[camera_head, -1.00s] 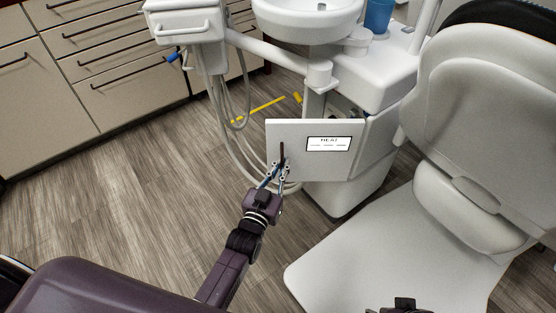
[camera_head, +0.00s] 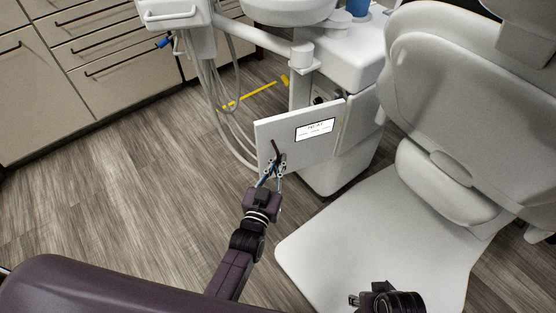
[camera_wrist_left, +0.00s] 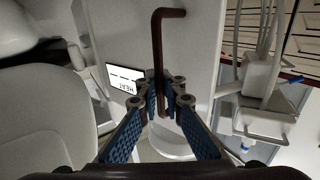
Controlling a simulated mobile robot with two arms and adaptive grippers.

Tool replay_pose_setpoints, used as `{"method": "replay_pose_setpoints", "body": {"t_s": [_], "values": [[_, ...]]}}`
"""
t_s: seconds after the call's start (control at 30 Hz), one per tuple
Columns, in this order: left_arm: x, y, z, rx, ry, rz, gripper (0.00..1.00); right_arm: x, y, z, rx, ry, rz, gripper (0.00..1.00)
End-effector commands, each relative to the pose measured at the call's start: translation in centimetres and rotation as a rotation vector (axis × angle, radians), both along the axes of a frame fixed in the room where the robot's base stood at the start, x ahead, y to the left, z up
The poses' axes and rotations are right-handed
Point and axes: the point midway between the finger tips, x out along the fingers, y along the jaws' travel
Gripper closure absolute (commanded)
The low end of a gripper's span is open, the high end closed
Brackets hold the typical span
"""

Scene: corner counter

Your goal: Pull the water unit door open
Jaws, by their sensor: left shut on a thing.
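The water unit door (camera_head: 284,134) is a white panel with a display label. It stands swung out from the white unit (camera_head: 345,150), with a gap showing behind its top edge. Its dark bar handle (camera_head: 275,148) is near the door's left edge. My left gripper (camera_head: 275,168) is shut on the handle's lower part. In the left wrist view the brown handle (camera_wrist_left: 158,45) runs down between the blue-padded fingers of the left gripper (camera_wrist_left: 162,105), in front of the door (camera_wrist_left: 200,60). My right gripper (camera_head: 354,300) shows only partly at the bottom; its fingers are too small to judge.
A white dental chair (camera_head: 390,235) stands close on the right. Hoses (camera_head: 215,100) hang left of the door. Drawers (camera_head: 90,60) line the back left. A purple padded surface (camera_head: 90,285) fills the lower left. The wood floor (camera_head: 130,180) at left is clear.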

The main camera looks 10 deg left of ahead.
Motion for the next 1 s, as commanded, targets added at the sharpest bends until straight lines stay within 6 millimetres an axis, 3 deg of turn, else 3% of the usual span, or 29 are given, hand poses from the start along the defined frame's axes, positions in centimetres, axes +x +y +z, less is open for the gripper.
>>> {"method": "replay_pose_setpoints", "body": {"t_s": [0.2,0.23,0.37,0.67,0.83,1.0], "values": [[-0.1,0.5,-0.2,0.002,0.001,0.007,1.0,0.0,0.0,0.0,0.0,-0.001,0.0,0.6],[-0.1,0.5,-0.2,0.002,0.001,0.007,0.91,0.0,0.0,0.0,0.0,-0.001,0.0,0.6],[-0.1,0.4,-0.1,0.001,0.002,0.006,0.77,0.1,0.0,0.0,0.0,-0.001,0.0,0.6],[-0.2,0.2,-0.1,0.0,0.002,0.003,0.76,-0.1,-0.1,0.0,-0.001,0.003,0.0,0.6],[-1.9,0.4,-0.2,0.0,0.004,0.003,0.76,-0.1,-0.1,0.0,0.0,0.002,0.0,0.6],[-5.4,0.8,-0.3,0.001,0.006,0.004,0.76,-0.1,0.0,0.0,0.0,0.002,0.0,0.6]]}}
